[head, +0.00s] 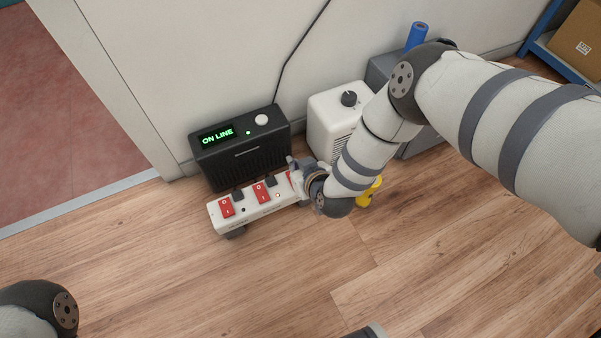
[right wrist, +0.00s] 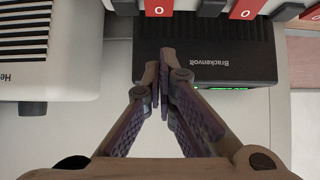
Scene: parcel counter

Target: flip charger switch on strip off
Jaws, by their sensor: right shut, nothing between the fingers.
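The white power strip (head: 245,219) lies on the floor in front of a black box, with black plugs along it. Its left red switch (head: 227,207) and middle red switch (head: 262,193) show clearly; a third is mostly hidden behind my right gripper (head: 297,166). A small orange light glows by the middle switch; the spot by the left one is dark. I cannot read which switch is the charger's. In the right wrist view, my right gripper (right wrist: 156,80) is shut and empty, with the red switches (right wrist: 158,8) along the top edge. My left gripper is out of view.
The black box (head: 240,163) reads "ON LINE" in green and stands against the wall. A white heater (head: 331,115) with a knob stands beside it. A yellow object (head: 370,190) is partly hidden behind my right wrist. The wooden floor in front is clear.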

